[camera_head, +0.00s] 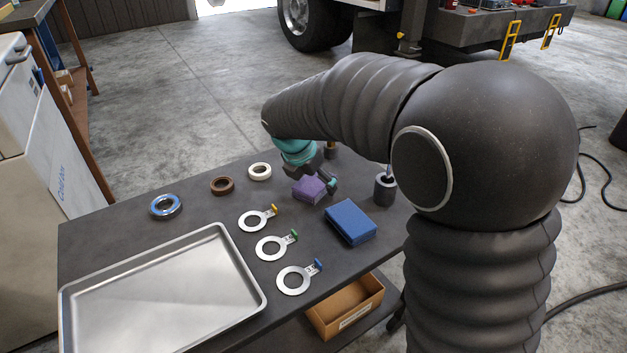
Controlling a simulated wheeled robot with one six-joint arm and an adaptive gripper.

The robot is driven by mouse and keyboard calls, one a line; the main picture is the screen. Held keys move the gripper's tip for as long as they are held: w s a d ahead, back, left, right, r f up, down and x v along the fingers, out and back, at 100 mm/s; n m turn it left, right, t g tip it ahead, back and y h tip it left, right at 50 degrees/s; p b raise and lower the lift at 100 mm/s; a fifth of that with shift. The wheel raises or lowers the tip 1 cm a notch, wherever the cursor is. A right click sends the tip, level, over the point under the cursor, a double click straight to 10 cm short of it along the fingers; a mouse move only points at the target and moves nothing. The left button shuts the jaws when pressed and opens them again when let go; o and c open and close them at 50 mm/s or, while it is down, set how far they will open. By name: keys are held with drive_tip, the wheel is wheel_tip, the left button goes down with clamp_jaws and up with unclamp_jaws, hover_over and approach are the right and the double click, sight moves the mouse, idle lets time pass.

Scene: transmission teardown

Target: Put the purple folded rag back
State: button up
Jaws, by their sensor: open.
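The purple folded rag (307,191) is a small block on the dark table (200,217), toward its far right part. My gripper (315,181) is open, right at the rag, with a teal-tipped finger at the rag's right side. The gripper's dark parts cover the rag's far side. I cannot tell whether the fingers touch the rag. A larger blue folded cloth or pad (350,222) lies nearer and to the right of the rag.
Three tagged metal rings (257,219) lie left of the rag. A white ring (260,171), a brown ring (222,185) and a blue-silver ring (166,207) lie farther left. A dark cylinder (385,188) stands right. An empty metal tray (263,296) fills the near left; a cardboard bin (345,309) sits below.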

drive_tip(key=shift+r, duration=0.1)
drive_tip(key=p+v, duration=0.2)
drive_tip(key=v, duration=1)
drive_tip(key=s+d+r+m+y, duration=0.2)
drive_tip(key=s+d+m, duration=1)
drive_tip(key=d+m, duration=0.15)
drive_tip(key=s+d+f+m+t, duration=0.1)
drive_tip(key=s+d+f+m, duration=0.1)
drive_tip(key=s+m, duration=0.4)
drive_tip(key=s+d+f+m, duration=0.3)
drive_tip(key=s+m, duration=0.3)
drive_tip(key=m, duration=0.3)
drive_tip(key=shift+d+m+t+y, duration=0.3)
drive_tip(key=shift+d+m+t, duration=0.05)
drive_tip(key=shift+d+t, duration=0.1)
drive_tip(key=shift+r+p, duration=0.7)
drive_tip(key=shift+r, duration=0.05)
